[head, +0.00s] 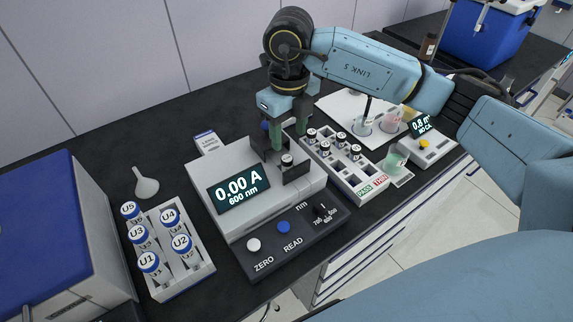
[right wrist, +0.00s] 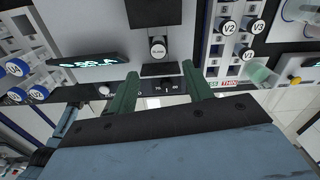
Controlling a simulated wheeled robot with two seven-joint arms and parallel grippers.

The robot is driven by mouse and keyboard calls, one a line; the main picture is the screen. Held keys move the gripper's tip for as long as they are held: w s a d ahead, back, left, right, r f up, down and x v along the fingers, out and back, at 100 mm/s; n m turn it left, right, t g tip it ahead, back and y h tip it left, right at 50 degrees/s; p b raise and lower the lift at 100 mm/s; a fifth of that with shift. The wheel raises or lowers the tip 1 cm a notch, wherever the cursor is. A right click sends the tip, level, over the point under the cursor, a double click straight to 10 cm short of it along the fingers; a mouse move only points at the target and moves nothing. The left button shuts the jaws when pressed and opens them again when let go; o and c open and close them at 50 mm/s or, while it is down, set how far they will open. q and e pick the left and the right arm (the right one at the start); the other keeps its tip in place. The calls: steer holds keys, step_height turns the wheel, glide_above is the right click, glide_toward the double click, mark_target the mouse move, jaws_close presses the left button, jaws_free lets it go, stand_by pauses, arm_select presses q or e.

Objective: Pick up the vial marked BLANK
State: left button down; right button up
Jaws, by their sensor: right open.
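The vial marked BLANK (right wrist: 158,48) stands in the well of the photometer (head: 236,209), its round white top facing up. In the head view its top (head: 287,159) shows beside a dark upright plate. My right gripper (head: 289,144) is above the well, pointing down, with its two green fingers apart and nothing between them. In the right wrist view the open fingers (right wrist: 161,82) reach toward the vial from below in the picture, one to each side of its line. The vial's body is mostly hidden. My left gripper is not in view.
A rack (head: 202,280) of blue-capped vials marked U1 to U5 stands left of the photometer. A rack (head: 371,187) of dark vials with PASS and THIN labels stands close on its right. A funnel (head: 145,183), a blue-topped box (head: 45,230) and a small meter (head: 424,148) are also on the bench.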

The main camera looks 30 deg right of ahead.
mark_target(287, 158)
step_height(287, 158, down, 9)
steer(key=shift+w+a+r, duration=0.1)
steer(key=shift+w+r, duration=0.05)
steer(key=shift+r, duration=0.05)
steer(key=c, duration=1.1)
